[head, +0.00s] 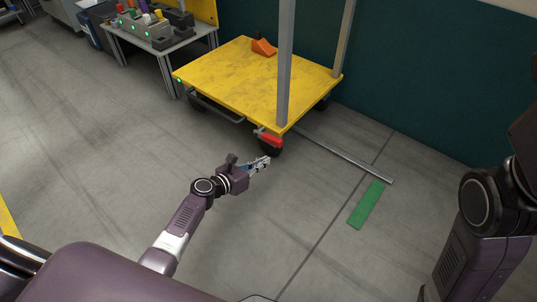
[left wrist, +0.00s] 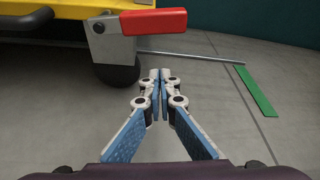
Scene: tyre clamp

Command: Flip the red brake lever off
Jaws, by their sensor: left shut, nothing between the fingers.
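The red brake lever (head: 269,140) sits at the near corner of the yellow cart (head: 225,75), by its caster wheel. In the left wrist view the red lever (left wrist: 154,21) lies roughly level, pointing right from a grey bracket (left wrist: 104,37) above the black wheel (left wrist: 118,73). My left gripper (head: 266,161) is just in front of and below the lever. Its fingertips (left wrist: 160,74) are together with nothing between them, apart from the lever in the picture. My right arm shows at the right edge, but its gripper is out of view.
A long grey bar (head: 345,155) runs along the floor from the cart, ending near a green floor strip (head: 366,205). Upright posts (head: 285,65) and an orange wedge (head: 264,47) are on the cart. A grey bench (head: 165,45) stands behind left. The near floor is clear.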

